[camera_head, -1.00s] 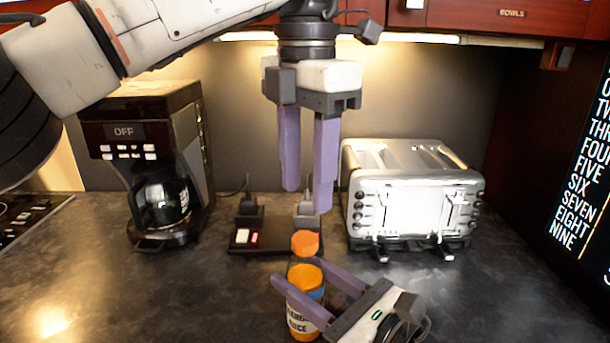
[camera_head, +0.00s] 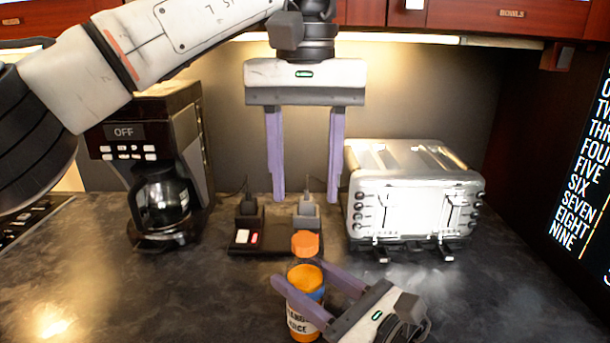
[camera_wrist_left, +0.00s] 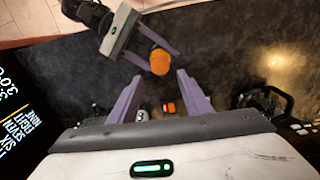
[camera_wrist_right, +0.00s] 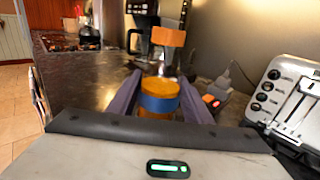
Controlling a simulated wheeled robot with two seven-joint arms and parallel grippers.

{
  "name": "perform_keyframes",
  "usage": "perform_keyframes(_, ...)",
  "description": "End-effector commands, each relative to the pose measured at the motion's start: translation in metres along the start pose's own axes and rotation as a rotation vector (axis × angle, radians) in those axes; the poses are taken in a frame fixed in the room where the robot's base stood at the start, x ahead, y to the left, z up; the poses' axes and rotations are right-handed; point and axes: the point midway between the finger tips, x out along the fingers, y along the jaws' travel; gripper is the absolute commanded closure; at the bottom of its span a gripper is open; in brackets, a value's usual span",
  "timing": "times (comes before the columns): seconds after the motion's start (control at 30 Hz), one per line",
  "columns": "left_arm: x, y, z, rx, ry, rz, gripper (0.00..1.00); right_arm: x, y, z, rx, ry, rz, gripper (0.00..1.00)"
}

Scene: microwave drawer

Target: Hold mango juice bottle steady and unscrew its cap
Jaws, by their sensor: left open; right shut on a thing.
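The mango juice bottle (camera_head: 304,314) stands upright on the dark counter, with an orange body, a blue band and a white label. Its orange cap (camera_head: 305,244) sits above the body, with a see-through neck between them. In the right wrist view the bottle (camera_wrist_right: 158,104) is between the fingers and the cap (camera_wrist_right: 168,37) is above. My right gripper (camera_head: 290,271) is shut on the bottle's body from the right. My left gripper (camera_head: 306,197) is open and empty, fingers pointing down, above the cap and apart from it. In the left wrist view the cap (camera_wrist_left: 159,62) shows beyond the fingertips.
A coffee maker (camera_head: 150,125) stands at the left and a silver toaster (camera_head: 415,200) at the right. The front left counter is clear.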

Motion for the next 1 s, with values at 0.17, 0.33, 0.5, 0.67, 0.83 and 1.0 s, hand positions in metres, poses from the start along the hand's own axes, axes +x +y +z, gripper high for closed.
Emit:
perform_keyframes(0.17, 0.000, 0.000, 0.000, 0.241, 0.000, -0.001, 0.56, 0.000, 0.000, 0.000, -0.001, 0.001, 0.000, 1.00)
perform_keyframes(0.33, 0.003, -0.001, 0.000, 0.335, -0.001, 0.000, 0.56, 0.000, 0.000, 0.000, -0.001, 0.001, 0.000, 1.00)
perform_keyframes(0.5, 0.021, -0.001, 0.000, 0.347, -0.003, -0.001, 0.56, 0.000, 0.000, 0.000, -0.001, 0.001, 0.000, 1.00)
perform_keyframes(0.67, 0.048, -0.001, 0.000, 0.344, -0.003, 0.000, 0.56, 0.000, 0.000, 0.000, -0.001, 0.001, 0.000, 1.00)
perform_keyframes(0.83, 0.069, -0.001, 0.000, 0.343, -0.001, 0.000, 0.56, 0.000, 0.000, 0.000, -0.001, 0.001, 0.000, 1.00)
perform_keyframes(1.0, 0.079, -0.001, 0.000, 0.341, -0.001, 0.000, 0.56, 0.000, 0.000, 0.000, -0.001, 0.001, 0.000, 1.00)
